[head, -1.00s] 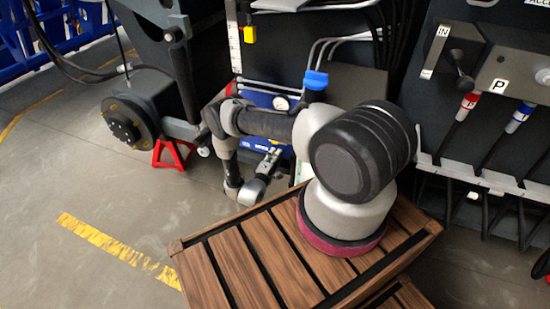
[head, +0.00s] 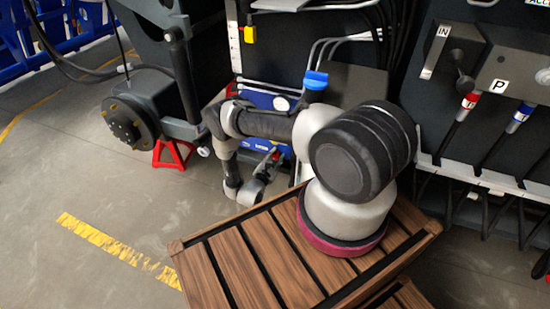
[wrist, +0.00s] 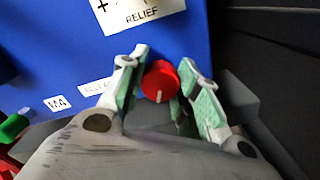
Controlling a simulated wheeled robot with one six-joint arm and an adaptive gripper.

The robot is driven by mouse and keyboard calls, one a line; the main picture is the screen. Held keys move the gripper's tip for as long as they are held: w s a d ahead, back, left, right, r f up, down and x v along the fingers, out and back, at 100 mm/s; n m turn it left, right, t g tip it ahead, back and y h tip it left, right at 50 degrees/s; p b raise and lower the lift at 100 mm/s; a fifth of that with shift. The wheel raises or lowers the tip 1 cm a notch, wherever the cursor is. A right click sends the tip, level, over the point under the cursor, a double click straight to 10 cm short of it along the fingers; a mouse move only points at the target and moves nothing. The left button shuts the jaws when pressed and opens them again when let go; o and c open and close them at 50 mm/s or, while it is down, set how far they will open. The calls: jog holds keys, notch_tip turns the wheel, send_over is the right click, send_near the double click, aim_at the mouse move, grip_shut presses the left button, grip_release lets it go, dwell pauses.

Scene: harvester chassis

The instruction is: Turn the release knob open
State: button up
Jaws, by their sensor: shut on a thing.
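The red round knob (wrist: 160,82) sits on the blue block (wrist: 70,50) in the wrist view. A white line on its face points roughly straight down. My gripper (wrist: 165,70) has its green-padded fingers on either side of the knob and is shut on it. A partly covered label (wrist: 95,87) beginning "RELEA" lies left of the knob, behind a finger. In the head view my gripper (head: 273,160) is low in front of the blue unit (head: 250,144), small and partly hidden by my wrist. The knob is too small to make out clearly there.
A "RELIEF" label (wrist: 140,14) is above the knob and an "M4" label (wrist: 57,102) is at left. A green part (wrist: 14,128) is at the wrist view's left edge. A blue-capped part (head: 315,80) stands close to my arm. A red stand (head: 172,153) is at left.

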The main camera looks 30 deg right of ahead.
jog(key=shift+n, duration=2.3)
jog(key=shift+s, duration=0.1)
jog(key=o, duration=1.1)
jog(key=shift+c, duration=0.2)
jog(key=shift+a, duration=0.1)
jog(key=v, duration=1.2)
jog(key=shift+f, duration=0.15)
